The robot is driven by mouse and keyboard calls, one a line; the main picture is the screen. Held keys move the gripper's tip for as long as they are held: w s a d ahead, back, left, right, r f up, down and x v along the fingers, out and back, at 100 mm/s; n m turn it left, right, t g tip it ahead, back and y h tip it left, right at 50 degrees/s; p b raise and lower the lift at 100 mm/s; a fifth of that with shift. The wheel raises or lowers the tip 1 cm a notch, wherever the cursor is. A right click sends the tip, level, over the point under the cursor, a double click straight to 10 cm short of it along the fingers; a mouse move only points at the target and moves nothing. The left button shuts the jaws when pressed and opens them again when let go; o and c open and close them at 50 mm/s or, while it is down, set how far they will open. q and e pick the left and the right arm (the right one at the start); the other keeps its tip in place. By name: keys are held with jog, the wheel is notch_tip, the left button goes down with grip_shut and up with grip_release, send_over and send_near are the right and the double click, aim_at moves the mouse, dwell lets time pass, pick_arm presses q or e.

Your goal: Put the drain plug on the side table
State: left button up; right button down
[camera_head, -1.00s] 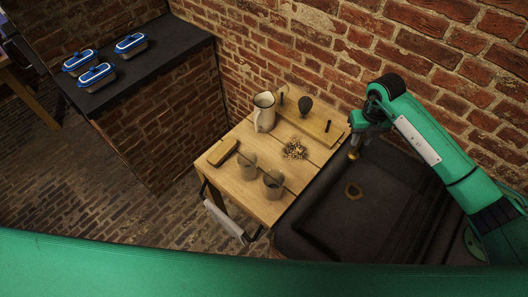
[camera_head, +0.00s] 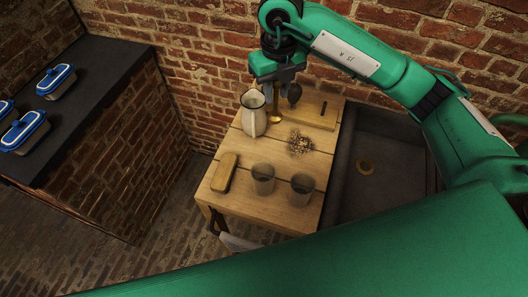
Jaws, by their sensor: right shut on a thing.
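My right gripper (camera_head: 276,88) is shut on the drain plug (camera_head: 275,117), a small brass-coloured piece that hangs below the fingers. In the head view the plug appears over the back part of the wooden side table (camera_head: 250,207), just right of the white jug (camera_head: 253,118). I cannot tell whether the plug touches the tabletop. My left gripper is not in view.
On the table are two glass jars (camera_head: 263,178) (camera_head: 301,189), a brown block (camera_head: 224,172), a pile of small bits (camera_head: 299,144) and a wooden board (camera_head: 311,113). A dark sink (camera_head: 385,140) adjoins on the right. Blue-lidded boxes (camera_head: 56,81) stand on the left counter.

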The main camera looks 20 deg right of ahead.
aim_at(277, 116)
jog(key=f, duration=0.2)
jog(key=f+p, duration=0.1)
jog(key=f, duration=0.1)
jog(key=shift+s+d+f, duration=0.15)
jog(key=shift+s, duration=0.05)
notch_tip(277, 116, down, 15)
jog(key=p, duration=0.3)
jog(key=shift+f+p, duration=0.2)
jog(key=shift+p, duration=0.2)
jog(key=c, duration=1.6)
grip_release()
jog(key=shift+w+f, duration=0.1)
jog(key=o, duration=0.5)
jog(key=shift+c, duration=0.2)
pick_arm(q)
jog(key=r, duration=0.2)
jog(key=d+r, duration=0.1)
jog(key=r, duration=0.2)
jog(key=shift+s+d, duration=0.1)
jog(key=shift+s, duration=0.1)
